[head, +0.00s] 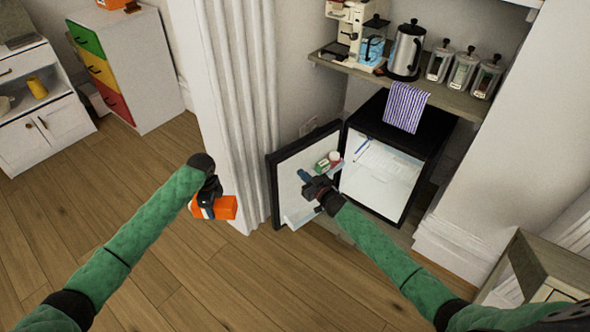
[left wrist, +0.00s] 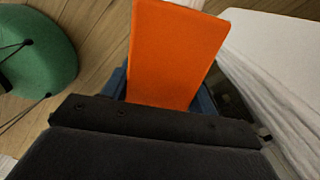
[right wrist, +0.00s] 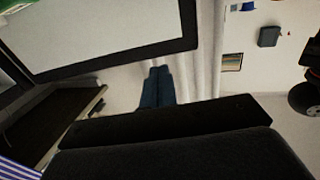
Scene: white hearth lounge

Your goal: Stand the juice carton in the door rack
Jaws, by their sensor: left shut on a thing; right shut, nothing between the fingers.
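The orange juice carton (head: 221,207) is held in my left gripper (head: 207,200), left of the fridge and above the floor. In the left wrist view the orange carton (left wrist: 175,55) stands up between the fingers. The mini fridge door (head: 285,170) hangs open to the left of the fridge. Its door rack (head: 300,214) is partly hidden behind my right gripper (head: 308,183). The right gripper is shut and empty in front of the door's inner side. In the right wrist view its closed fingers (right wrist: 157,85) point toward the door and wall.
A small green box and a red-and-white item (head: 333,157) sit in an upper door shelf. The black fridge (head: 432,145) has a striped towel (head: 405,107) over its top. A shelf with a kettle (head: 406,52) and jars is above. The wooden floor at left is clear.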

